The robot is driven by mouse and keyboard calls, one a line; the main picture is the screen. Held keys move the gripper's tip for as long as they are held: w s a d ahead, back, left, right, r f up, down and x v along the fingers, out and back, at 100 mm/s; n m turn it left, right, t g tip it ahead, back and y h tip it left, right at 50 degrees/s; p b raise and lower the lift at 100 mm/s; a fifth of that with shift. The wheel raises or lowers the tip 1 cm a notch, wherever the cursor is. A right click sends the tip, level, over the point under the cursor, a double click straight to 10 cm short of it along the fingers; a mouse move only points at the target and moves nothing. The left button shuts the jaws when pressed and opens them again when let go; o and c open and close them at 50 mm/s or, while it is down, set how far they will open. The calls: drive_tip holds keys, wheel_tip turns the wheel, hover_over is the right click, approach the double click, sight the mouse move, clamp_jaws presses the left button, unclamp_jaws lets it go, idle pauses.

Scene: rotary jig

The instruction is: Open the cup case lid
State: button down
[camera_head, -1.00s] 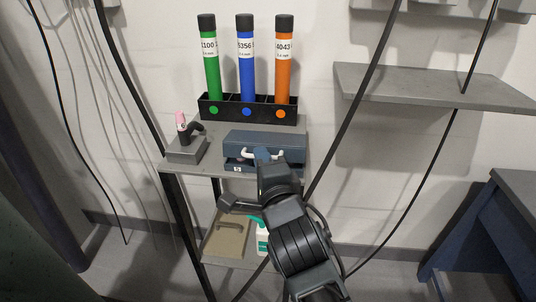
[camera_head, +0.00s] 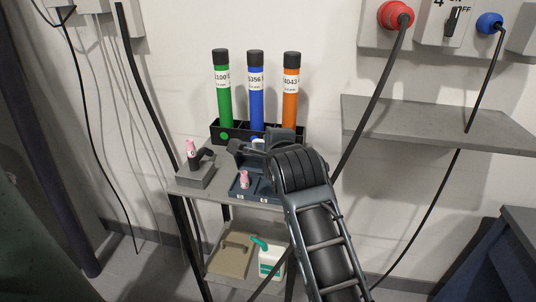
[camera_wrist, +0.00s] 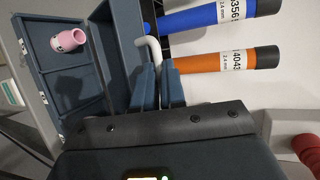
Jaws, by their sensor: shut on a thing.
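The blue-grey cup case (camera_head: 262,198) sits on the small shelf table with its lid raised. A pink cup (camera_head: 243,179) is inside; the wrist view also shows this cup (camera_wrist: 68,40) in the open case body (camera_wrist: 72,98). In the wrist view the lid (camera_wrist: 117,50) stands up from the body, with its white handle (camera_wrist: 150,44) at its edge. My gripper (camera_wrist: 160,66) is shut on the lid handle. In the head view my gripper (camera_head: 262,145) is at the lid's top, and my arm covers much of the lid and the case's right side.
A black rack (camera_head: 234,134) with green, blue and orange tubes stands close behind the case. A torch on a grey block (camera_head: 195,173) stands to its left. A wall shelf (camera_head: 440,125) is at right. A box and a white bottle (camera_head: 270,262) sit on the lower shelf.

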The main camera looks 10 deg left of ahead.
drive_tip(key=shift+w+r+p, duration=0.15)
drive_tip(key=shift+w+r, duration=0.25)
drive_tip(key=shift+w, duration=0.25)
drive_tip(key=shift+w+r+p, duration=0.15)
drive_tip(key=shift+w+r, duration=0.2)
drive_tip(key=shift+w, duration=0.25)
drive_tip(key=shift+w+r+g+p, duration=0.15)
drive_tip(key=shift+w+g+p, duration=0.15)
drive_tip(key=shift+w+g, duration=0.35)
drive_tip(key=shift+w, duration=0.2)
drive_tip(key=c, duration=1.3)
unclamp_jaws()
drive_tip(key=shift+o, duration=0.4)
drive_tip(key=shift+s+f, duration=0.1)
drive_tip(key=shift+f, duration=0.15)
drive_tip(key=shift+f, duration=0.15)
drive_tip(key=shift+d, duration=0.1)
drive_tip(key=shift+s, duration=0.2)
drive_tip(key=v, duration=0.7)
drive_tip(key=shift+s+b, duration=0.2)
drive_tip(key=shift+b, duration=0.25)
